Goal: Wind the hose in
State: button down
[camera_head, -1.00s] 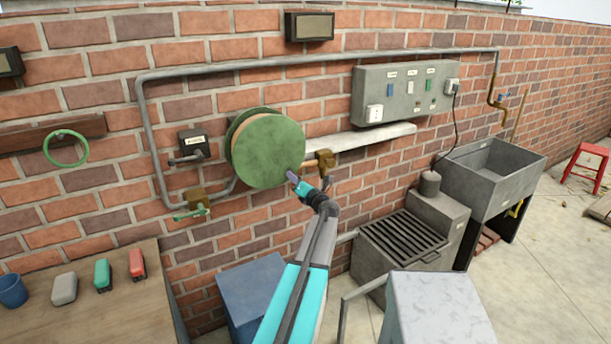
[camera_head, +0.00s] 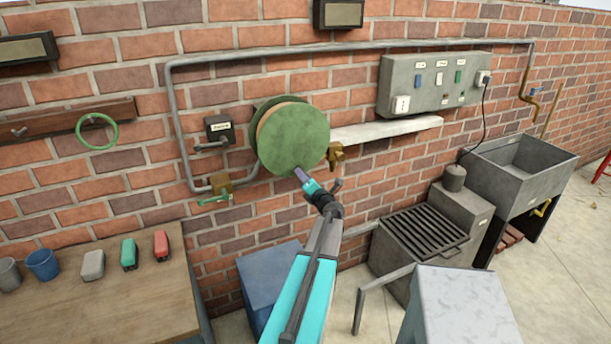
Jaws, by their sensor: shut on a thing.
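The hose reel (camera_head: 290,135) is a green disc on the brick wall, with a tan band showing behind its front plate. My gripper (camera_head: 304,179) is at the lower part of the reel's face, below its centre and slightly right. It is shut on a small purple-grey handle (camera_head: 299,173) in front of the disc. The jaws are small in the picture, and the exact grip is hard to see. No loose length of hose can be made out. A brass tap (camera_head: 336,155) sits just right of the reel.
A grey pipe (camera_head: 330,48) runs above and left of the reel. A pale shelf (camera_head: 390,132) is at the right, under a switch panel (camera_head: 430,84). A green ring (camera_head: 97,131) hangs on a wooden rail. A workbench (camera_head: 110,305) stands lower left; a blue box (camera_head: 268,285) is below.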

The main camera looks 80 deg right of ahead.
jog(key=shift+w+r, duration=0.25)
jog(key=shift+r, duration=0.3)
jog(key=c, duration=1.6)
grip_release()
jog(key=shift+a, duration=0.1)
jog(key=shift+c, duration=0.2)
jog(key=shift+f, duration=0.15)
jog(key=shift+s+a+f, duration=0.1)
jog(key=shift+s+a, duration=0.05)
jog(key=b+v, duration=0.4)
jog(key=v, duration=0.9)
jog(key=shift+s+a, duration=0.15)
jog(key=shift+a, duration=0.05)
jog(key=shift+r, duration=0.2)
